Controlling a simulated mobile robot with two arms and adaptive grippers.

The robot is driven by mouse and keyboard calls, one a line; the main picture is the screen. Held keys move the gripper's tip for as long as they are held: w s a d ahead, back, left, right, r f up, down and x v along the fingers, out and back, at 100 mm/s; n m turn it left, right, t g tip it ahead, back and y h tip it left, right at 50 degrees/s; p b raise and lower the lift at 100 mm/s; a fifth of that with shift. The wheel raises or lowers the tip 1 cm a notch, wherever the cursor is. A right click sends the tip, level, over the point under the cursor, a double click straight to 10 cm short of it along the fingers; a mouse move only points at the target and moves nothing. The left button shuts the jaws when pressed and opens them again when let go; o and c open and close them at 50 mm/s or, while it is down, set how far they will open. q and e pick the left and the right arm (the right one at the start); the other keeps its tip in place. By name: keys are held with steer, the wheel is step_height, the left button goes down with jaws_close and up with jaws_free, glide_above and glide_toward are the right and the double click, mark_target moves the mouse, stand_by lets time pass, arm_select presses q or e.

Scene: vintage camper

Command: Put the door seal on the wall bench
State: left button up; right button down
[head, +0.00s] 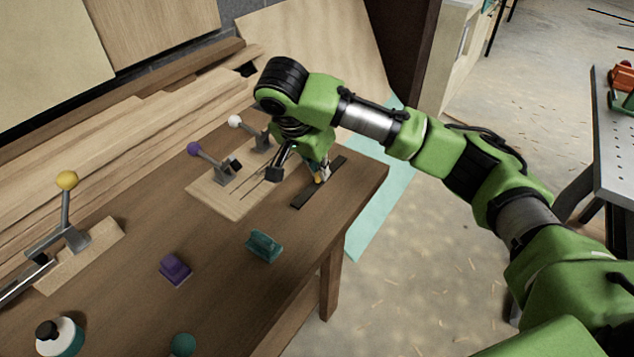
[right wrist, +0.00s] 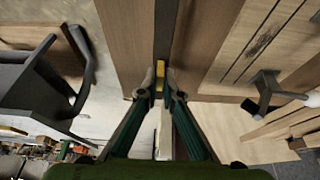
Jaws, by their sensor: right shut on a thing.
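The door seal appears to be the long dark strip (head: 304,197) at the right end of a brown wooden bench (head: 215,268), which seems to be the wall bench. My right gripper (head: 320,176) reaches down to the middle of the strip and is shut on it. In the right wrist view the dark strip (right wrist: 166,28) runs away from the fingertips (right wrist: 160,88), with a small yellow piece (right wrist: 160,70) between them. I cannot tell whether the strip touches the bench top. My left gripper is out of view.
Toggle clamps with purple (head: 194,149), white (head: 234,121) and yellow (head: 67,180) knobs stand on the bench. A purple block (head: 174,269), a teal block (head: 263,246) and a bottle (head: 60,338) sit nearer. Boards lean behind. A metal table (head: 612,150) stands right.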

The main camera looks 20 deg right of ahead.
mark_target(316, 178)
steer(key=shift+w+a+f, duration=0.1)
steer(key=shift+w+f, duration=0.15)
steer(key=shift+w+f+p, duration=0.2)
steer(key=shift+f+p, duration=0.15)
steer(key=shift+f, duration=1.45)
steer(key=c, duration=2.2)
jaws_free()
steer(key=shift+a+r, duration=0.2)
steer(key=shift+r, duration=0.15)
steer(key=p+v, duration=0.1)
steer(key=v, duration=1)
steer(key=shift+s+r, duration=0.1)
steer(key=shift+r, duration=0.05)
